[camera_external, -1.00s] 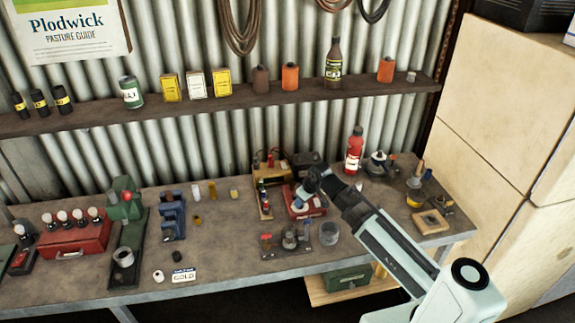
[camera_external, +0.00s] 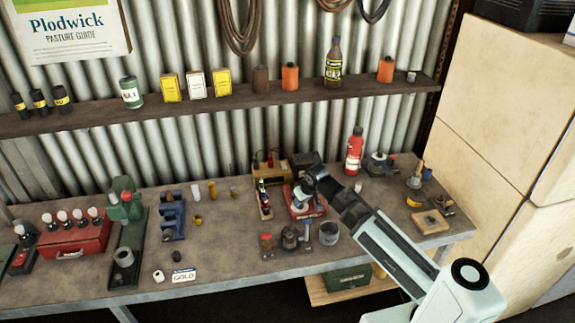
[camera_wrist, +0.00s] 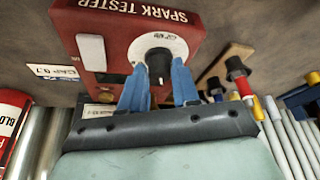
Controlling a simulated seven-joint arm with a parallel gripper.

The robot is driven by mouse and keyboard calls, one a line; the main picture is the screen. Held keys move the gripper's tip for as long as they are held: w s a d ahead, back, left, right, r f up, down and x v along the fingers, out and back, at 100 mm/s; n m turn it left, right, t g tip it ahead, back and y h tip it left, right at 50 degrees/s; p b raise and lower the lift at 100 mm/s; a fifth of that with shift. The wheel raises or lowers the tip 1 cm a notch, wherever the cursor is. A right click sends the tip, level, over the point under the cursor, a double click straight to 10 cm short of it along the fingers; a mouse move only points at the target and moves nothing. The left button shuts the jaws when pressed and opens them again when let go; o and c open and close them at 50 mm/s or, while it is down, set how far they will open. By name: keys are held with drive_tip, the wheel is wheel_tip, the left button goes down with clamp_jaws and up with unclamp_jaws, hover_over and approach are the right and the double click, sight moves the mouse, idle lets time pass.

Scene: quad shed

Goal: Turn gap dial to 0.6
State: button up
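The spark tester (camera_wrist: 95,55) is a red box, upside down in the wrist view. Its dial (camera_wrist: 158,46) has a white face and a black knob (camera_wrist: 158,62); the scale marks are too small to read. My gripper (camera_wrist: 159,66) has two blue fingers, one on each side of the knob, with the tips near it. The fingers are apart; I cannot tell whether they touch the knob. In the external view, the tester (camera_external: 308,213) stands on the bench, and my gripper (camera_external: 300,192) is over it, hiding the dial.
A small white label (camera_wrist: 52,71) lies beside the tester. A tray of small coloured parts (camera_external: 264,205) stands left of it, and a tan box (camera_external: 268,172) behind. A red bottle (camera_external: 354,152) is at the back right.

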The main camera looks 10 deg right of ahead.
drive_tip(key=o, duration=0.4)
drive_tip(key=shift+v, duration=6.95)
drive_tip(key=shift+w+a, duration=0.1)
